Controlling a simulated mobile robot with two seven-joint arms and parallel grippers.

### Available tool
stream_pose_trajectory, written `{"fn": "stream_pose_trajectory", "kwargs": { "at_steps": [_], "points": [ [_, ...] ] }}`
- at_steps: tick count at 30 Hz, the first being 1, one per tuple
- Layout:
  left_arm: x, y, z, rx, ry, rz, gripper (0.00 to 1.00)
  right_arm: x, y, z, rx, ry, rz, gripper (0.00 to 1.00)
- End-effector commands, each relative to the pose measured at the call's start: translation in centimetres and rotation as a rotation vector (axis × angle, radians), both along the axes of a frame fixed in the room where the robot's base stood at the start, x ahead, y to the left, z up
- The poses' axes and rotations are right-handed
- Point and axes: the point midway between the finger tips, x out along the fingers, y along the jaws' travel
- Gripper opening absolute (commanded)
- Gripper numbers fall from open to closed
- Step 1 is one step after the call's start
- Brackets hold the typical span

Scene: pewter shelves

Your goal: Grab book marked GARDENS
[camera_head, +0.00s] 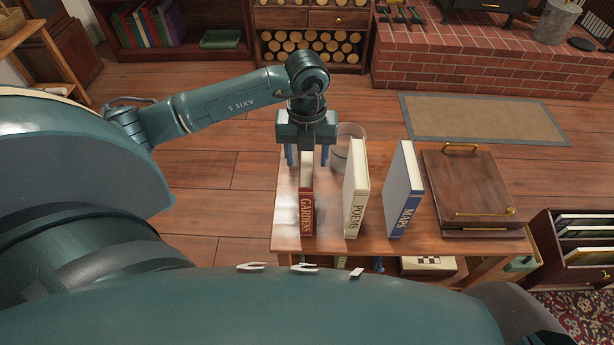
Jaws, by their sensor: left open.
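The book marked GARDENS (307,213) stands upright on the wooden table at the left, its red spine facing me. My left gripper (306,157) is directly above and around the book's upper part, pointing down. Its blue fingers show on the left and right sides of the book, with gaps, so it is open. The gripper body hides part of the book's far top. My right gripper does not show.
The cream POEMS book (355,190) and blue-spined MAPS book (403,190) stand to the right on the table (335,242). A clear cup (341,150) stands behind. A wooden box (468,190) with brass handle fills the table's right side.

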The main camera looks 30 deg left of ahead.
Motion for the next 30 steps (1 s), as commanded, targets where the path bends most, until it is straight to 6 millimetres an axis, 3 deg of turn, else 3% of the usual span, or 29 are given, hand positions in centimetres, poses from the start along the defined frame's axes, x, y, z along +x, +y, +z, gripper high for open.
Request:
{"fn": "stream_pose_trajectory", "kwargs": {
  "at_steps": [5, 13, 30],
  "points": [
    [0.0, 0.0, -2.0, -0.001, 0.000, -0.001, 0.53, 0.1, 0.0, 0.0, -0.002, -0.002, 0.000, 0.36],
    [0.0, 0.0, -2.2, -0.001, -0.001, -0.002, 0.52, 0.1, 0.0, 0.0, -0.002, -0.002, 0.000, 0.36],
    [0.0, 0.0, -2.1, -0.001, -0.001, -0.002, 0.05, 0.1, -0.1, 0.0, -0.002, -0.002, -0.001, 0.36]
  ]
}}
